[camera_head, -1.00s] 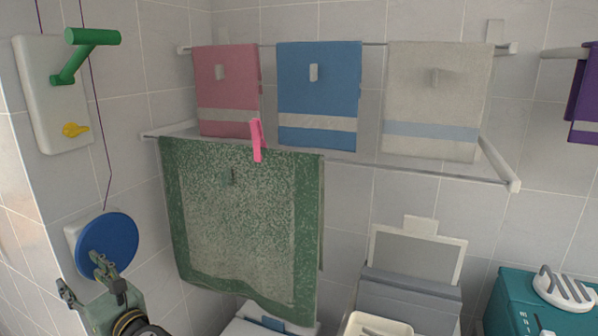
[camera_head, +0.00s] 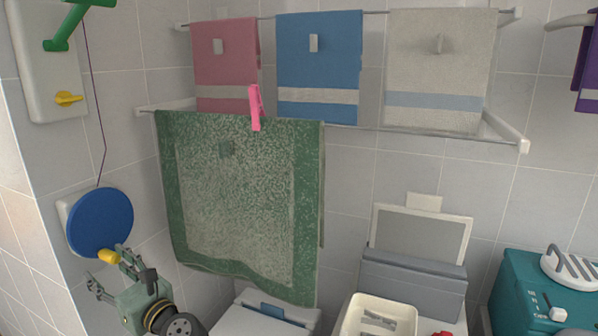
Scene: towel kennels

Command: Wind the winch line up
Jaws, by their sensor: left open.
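A blue disc (camera_head: 100,222) sits on a pale mount on the left wall. A yellow knob (camera_head: 108,257) shows at its lower edge. A thin dark purple line (camera_head: 97,100) runs up the wall from the disc. Above is a white wall panel (camera_head: 42,85) with a green crank handle (camera_head: 68,28), cut by the top edge, and a yellow lever (camera_head: 68,98). My left gripper (camera_head: 113,274) is open and empty just below the disc, with one finger close to the yellow knob; I cannot tell whether they touch. My right gripper is out of view.
A green towel (camera_head: 235,200) with a pink clip (camera_head: 255,108) hangs on a rail right of the gripper. Pink, blue and cream towels hang behind. Below are a tan tray (camera_head: 352,322), a grey bin (camera_head: 410,280) and a teal cabinet (camera_head: 515,290).

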